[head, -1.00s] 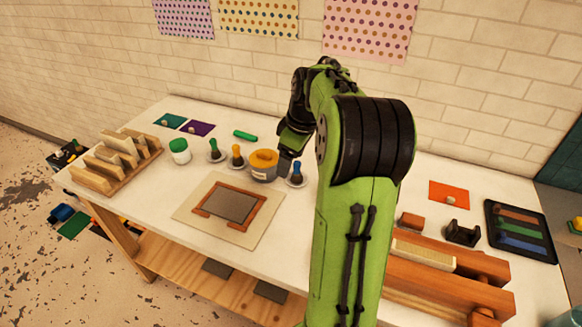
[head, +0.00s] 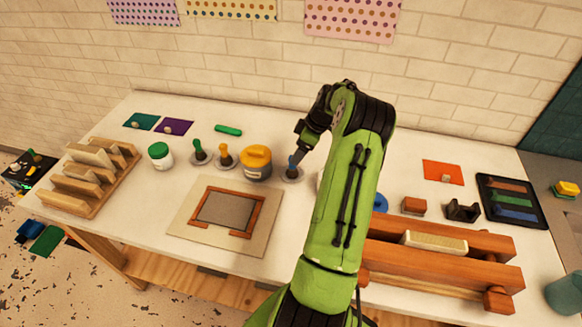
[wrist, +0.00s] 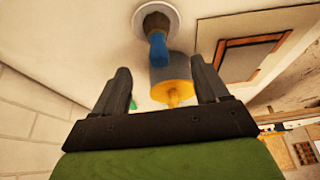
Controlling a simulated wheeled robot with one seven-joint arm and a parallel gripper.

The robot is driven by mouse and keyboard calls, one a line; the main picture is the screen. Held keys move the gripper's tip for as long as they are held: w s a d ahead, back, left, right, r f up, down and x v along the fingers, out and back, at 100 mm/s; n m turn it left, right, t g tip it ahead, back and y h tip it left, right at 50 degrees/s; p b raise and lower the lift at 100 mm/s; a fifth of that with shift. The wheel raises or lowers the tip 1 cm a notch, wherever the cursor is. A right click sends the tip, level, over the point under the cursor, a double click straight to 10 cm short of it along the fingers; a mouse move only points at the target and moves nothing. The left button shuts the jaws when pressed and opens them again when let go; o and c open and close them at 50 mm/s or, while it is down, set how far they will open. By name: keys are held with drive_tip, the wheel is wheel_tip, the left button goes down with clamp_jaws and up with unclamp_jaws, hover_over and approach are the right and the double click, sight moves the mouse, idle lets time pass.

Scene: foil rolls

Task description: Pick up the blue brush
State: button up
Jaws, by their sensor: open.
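The blue brush (head: 292,165) stands upright on a round pale dish on the table, just right of a jar with an orange-yellow lid. My gripper (head: 301,142) is right above the brush in the head view, its fingers partly hiding it. In the wrist view the blue brush (wrist: 158,50) is ahead of the open fingers of my gripper (wrist: 163,78), roughly centred between them. Nothing is held. Whether the fingers touch the brush I cannot tell.
The jar (head: 256,163) is close to the brush's left. A framed plate (head: 226,212) lies in front.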

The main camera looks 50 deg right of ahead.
sight(292, 166)
drive_tip(key=p+x, duration=0.1)
drive_tip(key=x, duration=0.7)
drive_tip(key=shift+d, duration=0.1)
drive_tip(key=shift+r, duration=0.1)
drive_tip(key=shift+c, duration=0.6)
drive_tip(key=c, duration=1)
drive_tip(key=shift+c, duration=0.2)
drive_tip(key=shift+r, duration=0.1)
